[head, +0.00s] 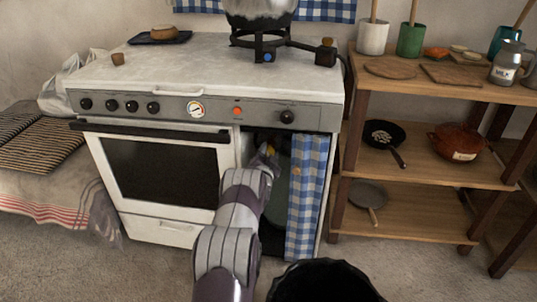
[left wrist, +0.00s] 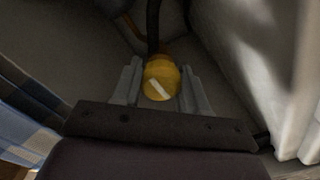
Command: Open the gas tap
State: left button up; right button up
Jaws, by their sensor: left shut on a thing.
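The gas tap is a round yellow knob (left wrist: 160,82) with a white line across its face. The line runs diagonally from upper left to lower right in the left wrist view. My left gripper (left wrist: 160,72) has one finger on each side of the knob and is shut on it. In the head view my left arm reaches into the open bay under the worktop, right of the oven. There the gripper (head: 267,158) is small and partly hidden, with a bit of yellow by it. A dark hose rises behind the knob. My right gripper is not in view.
A blue checked curtain (head: 307,190) hangs at the bay's right side. The white oven (head: 160,172) stands left. A wooden shelf (head: 430,160) with pans and jars stands right. A dark, ruffle-rimmed round thing (head: 325,282) is at the bottom, near my arm.

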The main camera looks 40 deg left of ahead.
pick_arm(q)
jog(key=n+b, duration=0.1)
jog(key=n, duration=0.7)
jog(key=shift+n+b, duration=0.3)
jog(key=n, duration=0.4)
jog(key=shift+n, duration=0.3)
jog(key=shift+f+n+b, duration=0.1)
jog(key=shift+n+b, duration=0.25)
jog(key=shift+n, duration=1.55)
jog(key=o, duration=1.1)
jog(key=shift+c, duration=0.2)
jog(key=shift+s, duration=0.1)
jog(key=p+v, duration=0.4)
jog(key=v, duration=0.8)
jog(key=shift+s+d+p, duration=0.2)
jog(key=shift+s+p, duration=0.05)
jog(key=shift+p, duration=0.1)
